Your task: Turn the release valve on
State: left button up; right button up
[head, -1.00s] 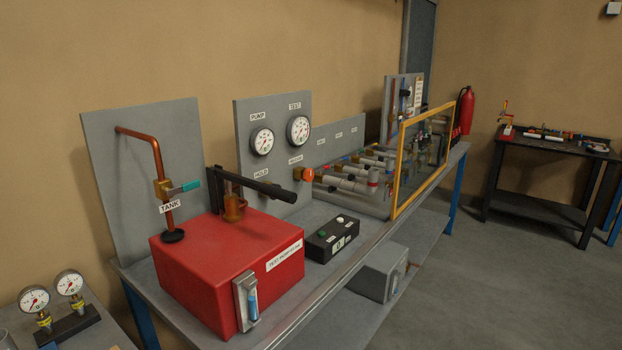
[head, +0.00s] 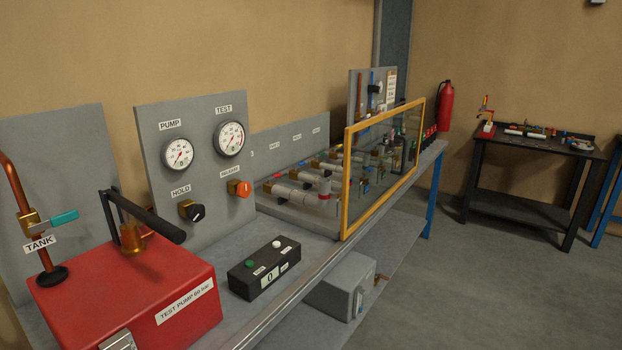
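The release valve is an orange knob (head: 241,188) on a brass body, low on the right of the grey gauge panel (head: 151,112), under a small label that seems to read RELEASE. A black HOLD knob (head: 192,211) sits to its left on the same panel. The PUMP gauge (head: 178,154) and the TEST gauge (head: 229,138) are above the knobs. I cannot read their needles surely. Neither of my grippers shows in the head view.
A red test pump box (head: 120,290) with a black lever (head: 148,217) stands at front left. A black box (head: 264,268) with two buttons lies before the panel. A yellow-framed clear guard (head: 346,185) stands to the right. Open floor lies at the right.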

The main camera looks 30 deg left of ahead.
aim_at(244, 189)
jog(key=i+l+z, duration=0.1)
jog(key=i+z, duration=0.15)
jog(key=i, duration=1.4)
jog(key=i+u, duration=0.4)
jog(key=i+l+u, duration=0.15)
jog(key=i+u, duration=0.3)
jog(key=i+l+u, duration=0.2)
jog(key=u, duration=0.2)
jog(key=i+l, duration=0.05)
jog(key=i, duration=0.05)
